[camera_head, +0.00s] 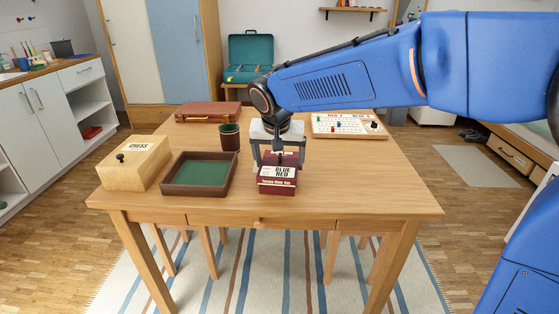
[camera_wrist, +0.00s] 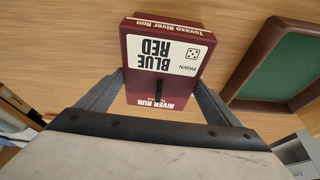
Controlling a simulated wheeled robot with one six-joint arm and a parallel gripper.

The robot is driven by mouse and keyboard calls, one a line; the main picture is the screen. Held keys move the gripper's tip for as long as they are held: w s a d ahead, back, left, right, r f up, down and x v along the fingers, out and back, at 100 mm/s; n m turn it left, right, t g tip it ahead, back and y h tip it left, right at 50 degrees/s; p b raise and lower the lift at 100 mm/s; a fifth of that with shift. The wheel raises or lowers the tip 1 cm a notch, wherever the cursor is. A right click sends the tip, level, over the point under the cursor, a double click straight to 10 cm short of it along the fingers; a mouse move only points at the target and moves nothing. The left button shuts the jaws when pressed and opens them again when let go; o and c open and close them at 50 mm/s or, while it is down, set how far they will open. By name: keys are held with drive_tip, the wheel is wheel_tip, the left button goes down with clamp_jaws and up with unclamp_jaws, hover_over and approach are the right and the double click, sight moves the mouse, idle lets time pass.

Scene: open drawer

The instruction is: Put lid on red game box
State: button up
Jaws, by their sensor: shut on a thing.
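The dark red game box (camera_head: 277,190) is near the front middle of the table. Its dark red lid (camera_head: 268,177) has a white label reading BLUE RED and faces up. My gripper (camera_head: 279,164) points down from above and is shut on the lid, one finger on each side. In the wrist view, my gripper (camera_wrist: 163,85) shows its fingers at the lid's left and right edges. The lid hides most of the box, so I cannot tell whether it is fully seated.
Left of the box are a green-lined tray (camera_head: 165,188), a dark cup (camera_head: 230,138) and a wooden CHESS box (camera_head: 130,168). A brown case (camera_head: 208,112) lies at the back, a game board (camera_head: 345,126) at back right. The wooden table (camera_head: 370,185) is clear at the right.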

drive_tip(key=o, duration=0.9)
drive_tip(key=shift+o, duration=0.2)
drive_tip(key=v, duration=1.7)
drive_tip(key=shift+s+r, duration=0.1)
drive_tip(key=s+d+f, duration=0.4)
drive_tip(key=s+d, duration=0.1)
drive_tip(key=d, duration=0.3)
drive_tip(key=s+d+f+n, duration=0.1)
drive_tip(key=s+d+f, duration=0.35)
drive_tip(key=d, duration=0.45)
drive_tip(key=s+d+f, duration=0.4)
drive_tip(key=s+d, duration=0.1)
drive_tip(key=d, duration=0.3)
drive_tip(key=s+d+f, duration=0.5)
drive_tip(key=s+f, duration=0.3)
drive_tip(key=s, duration=0.1)
drive_tip(key=shift+d+f, duration=0.2)
drive_tip(key=shift+f, duration=0.2)
